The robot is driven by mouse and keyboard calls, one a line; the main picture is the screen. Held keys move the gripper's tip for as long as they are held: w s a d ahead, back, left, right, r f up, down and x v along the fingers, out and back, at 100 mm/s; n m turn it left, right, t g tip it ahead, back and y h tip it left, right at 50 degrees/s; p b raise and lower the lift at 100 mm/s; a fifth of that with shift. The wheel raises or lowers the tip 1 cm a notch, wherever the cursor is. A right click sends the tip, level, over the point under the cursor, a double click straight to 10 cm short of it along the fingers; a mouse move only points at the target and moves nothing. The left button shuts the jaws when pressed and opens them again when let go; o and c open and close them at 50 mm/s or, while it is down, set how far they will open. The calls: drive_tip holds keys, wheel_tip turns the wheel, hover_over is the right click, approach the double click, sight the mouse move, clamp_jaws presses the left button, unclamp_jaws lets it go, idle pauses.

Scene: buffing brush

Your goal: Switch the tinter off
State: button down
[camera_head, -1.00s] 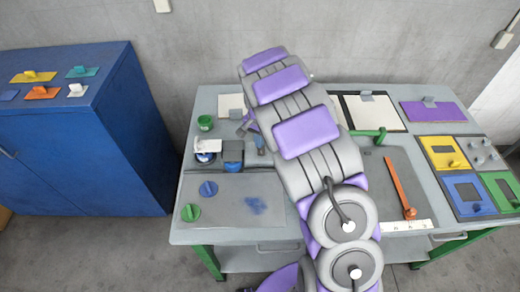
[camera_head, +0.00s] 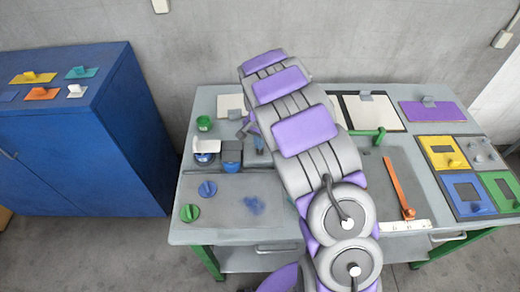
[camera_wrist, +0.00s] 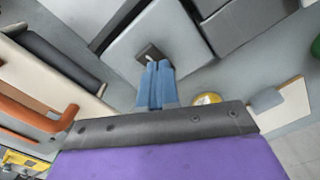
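In the wrist view a pale grey box-like unit (camera_wrist: 190,38) carries a small dark switch plate (camera_wrist: 149,51) with a light lever or slot in it. No label shows, so I cannot be sure this is the tinter. My gripper (camera_wrist: 158,66) has blue fingers lying side by side, closed, with nothing seen between them. The fingertips are right at the lower edge of the switch plate; I cannot tell whether they touch it. In the head view my gripper (camera_head: 259,144) shows only as a small blue bit beside my arm, which hides the middle of the bench.
The grey workbench (camera_head: 290,228) holds a blue-and-grey box (camera_head: 232,153), a green cup (camera_head: 204,123), green (camera_head: 190,212) and blue (camera_head: 208,188) knobs, an orange bar (camera_head: 398,188) and coloured panels at right. A blue cabinet (camera_head: 80,150) stands left.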

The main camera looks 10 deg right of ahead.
drive_tip(key=shift+r+p, duration=1.5)
drive_tip(key=shift+r, duration=1.95)
drive_tip(key=s+d+r+n, duration=0.1)
drive_tip(key=s+r, duration=0.5)
drive_tip(key=s, duration=0.3)
drive_tip(key=s+d+r+n, duration=0.1)
drive_tip(key=s+r+n, duration=0.1)
drive_tip(key=s+r, duration=0.6)
drive_tip(key=s+a+r+n+g, duration=0.1)
drive_tip(key=s+n, duration=0.4)
drive_tip(key=s, duration=1.9)
drive_tip(key=shift+a+g, duration=0.4)
drive_tip(key=shift+a, duration=0.1)
drive_tip(key=c, duration=1.8)
unclamp_jaws()
